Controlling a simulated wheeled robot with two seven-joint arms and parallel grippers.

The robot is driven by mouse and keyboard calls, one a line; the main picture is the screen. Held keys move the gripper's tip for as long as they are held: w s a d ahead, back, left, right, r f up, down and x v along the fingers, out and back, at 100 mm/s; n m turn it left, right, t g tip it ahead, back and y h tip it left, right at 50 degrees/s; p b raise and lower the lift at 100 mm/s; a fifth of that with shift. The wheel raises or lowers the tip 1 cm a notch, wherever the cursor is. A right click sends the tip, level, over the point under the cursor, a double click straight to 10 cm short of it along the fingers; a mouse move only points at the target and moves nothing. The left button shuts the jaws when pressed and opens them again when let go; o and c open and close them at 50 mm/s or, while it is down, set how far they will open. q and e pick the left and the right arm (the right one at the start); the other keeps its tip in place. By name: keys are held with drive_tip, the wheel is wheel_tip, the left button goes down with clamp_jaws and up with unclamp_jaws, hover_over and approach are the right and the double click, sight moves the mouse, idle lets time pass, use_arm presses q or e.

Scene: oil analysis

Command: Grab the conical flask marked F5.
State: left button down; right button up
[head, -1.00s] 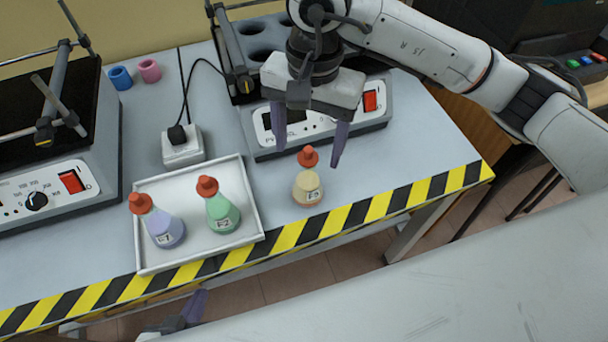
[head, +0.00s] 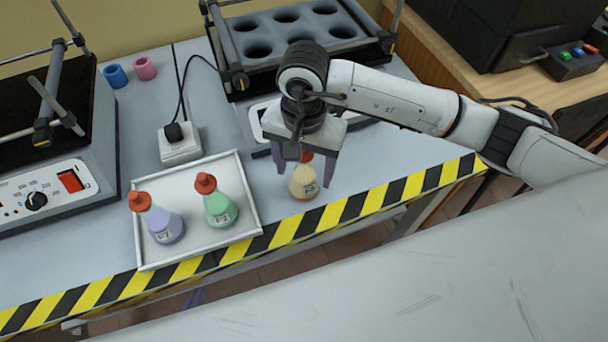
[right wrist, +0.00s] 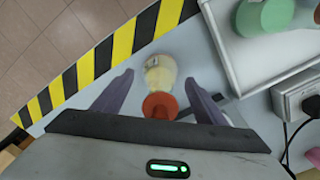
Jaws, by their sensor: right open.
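A pale yellow conical flask with a red stopper (head: 303,184) stands upright on the table near the striped front edge; its small label is hard to read but looks like F5. My right gripper (head: 304,176) is over it from above, open, with one purple finger on each side. In the right wrist view the flask (right wrist: 158,76) and its red stopper lie between the spread fingers (right wrist: 160,80), with gaps on both sides. Only a dim purple bit of my left gripper (head: 195,298) shows below the table edge.
A white tray (head: 250,222) left of the flask holds a purple flask (head: 163,226) and a green flask (head: 220,209), both red-stoppered. A heating block with round wells (head: 290,60) stands behind my right gripper. A white power socket (head: 180,145) is behind the tray.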

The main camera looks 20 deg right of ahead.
drive_tip(key=c, duration=1.3)
drive_tip(key=shift+r, duration=0.15)
